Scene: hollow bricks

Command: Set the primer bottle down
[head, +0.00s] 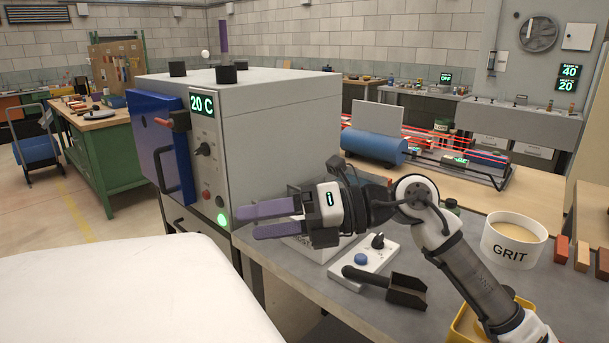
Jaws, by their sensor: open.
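My gripper (248,222) reaches left across the front end of the grey bench, in front of the grey oven. Its two purple fingers are apart, with nothing seen between them. I cannot make out a primer bottle for certain. A small dark-green cap or lid (451,205) shows just behind my forearm, and its body is mostly hidden. The grey bench (345,302) bears a small control box (363,261) with a blue button and a black knob, below and right of my gripper. A pale device under my gripper is partly hidden by it.
The grey oven (270,110) with a blue door (160,145) reads 20 C. A black scoop (390,287) lies on the bench. A white GRIT tub (512,240) stands at right, near a yellow tray (466,325) and several small bricks (561,249). A blue cylinder (373,147) lies behind.

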